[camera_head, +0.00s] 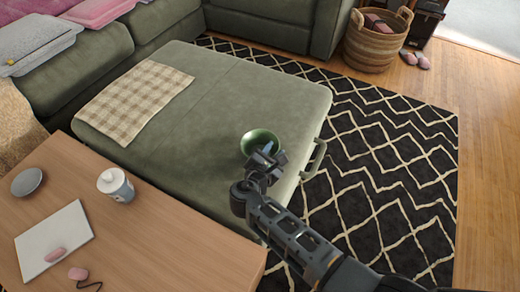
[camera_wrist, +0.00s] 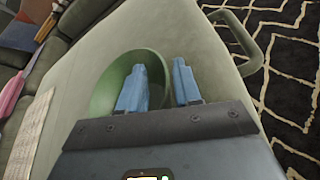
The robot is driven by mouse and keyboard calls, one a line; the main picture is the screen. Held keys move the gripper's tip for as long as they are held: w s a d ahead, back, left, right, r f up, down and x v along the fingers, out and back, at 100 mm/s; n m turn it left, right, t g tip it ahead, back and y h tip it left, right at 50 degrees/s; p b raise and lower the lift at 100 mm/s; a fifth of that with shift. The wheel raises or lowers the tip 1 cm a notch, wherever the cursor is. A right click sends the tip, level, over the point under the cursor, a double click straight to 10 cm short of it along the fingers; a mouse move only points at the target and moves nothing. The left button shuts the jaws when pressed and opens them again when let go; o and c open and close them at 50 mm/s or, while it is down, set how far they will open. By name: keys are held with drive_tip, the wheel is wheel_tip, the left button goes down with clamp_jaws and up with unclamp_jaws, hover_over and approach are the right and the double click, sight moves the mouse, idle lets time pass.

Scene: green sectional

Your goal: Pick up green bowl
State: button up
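The green bowl (camera_head: 262,140) sits on the green ottoman (camera_head: 215,105), near its right front edge. In the head view my gripper (camera_head: 266,157) is at the bowl's near side and covers part of it. In the wrist view the bowl (camera_wrist: 112,82) lies to the left, with its opening showing. My gripper (camera_wrist: 163,80) has two blue fingers with a gap between them. The left finger overlaps the bowl's inside and the right finger is outside its right rim. The rim appears to pass between the fingers; I cannot tell whether they touch it.
A checkered cloth (camera_head: 135,98) lies on the ottoman's left part. A wooden table (camera_head: 150,225) at the front left holds a white cup (camera_head: 116,185). The ottoman has a handle (camera_head: 314,160) at its right. A wicker basket (camera_head: 375,42) stands far off. The ottoman's middle is clear.

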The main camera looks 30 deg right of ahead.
clamp_jaws()
idle(0.3)
